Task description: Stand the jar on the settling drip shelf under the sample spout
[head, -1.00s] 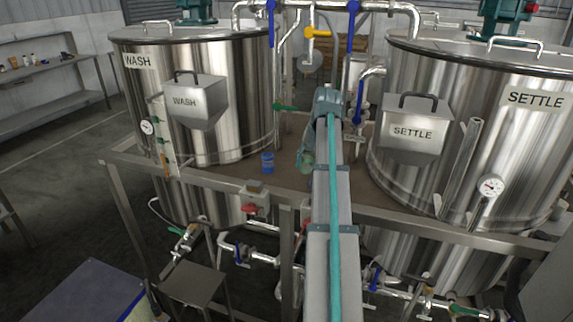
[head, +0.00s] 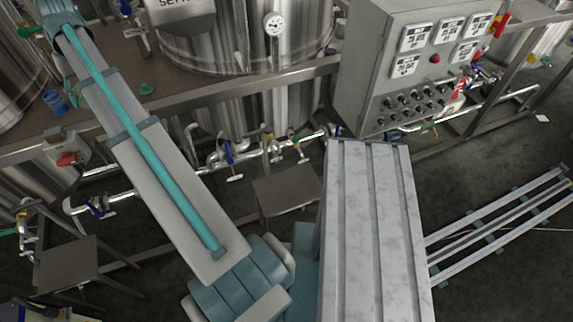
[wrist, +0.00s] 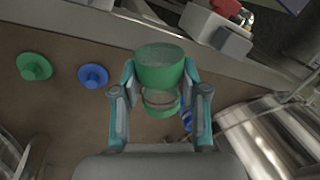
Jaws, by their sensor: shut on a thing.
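In the wrist view my gripper (wrist: 160,82) is shut on a green jar (wrist: 160,68), one finger on each side. The jar's round end faces away from my palm, and a second green ring shows closer to it.
The wrist view shows green (wrist: 33,67) and blue (wrist: 93,76) knobbed lids. A control box (head: 420,60) stands right of the tank. The deck's steel rail (head: 240,90) runs above the shelf.

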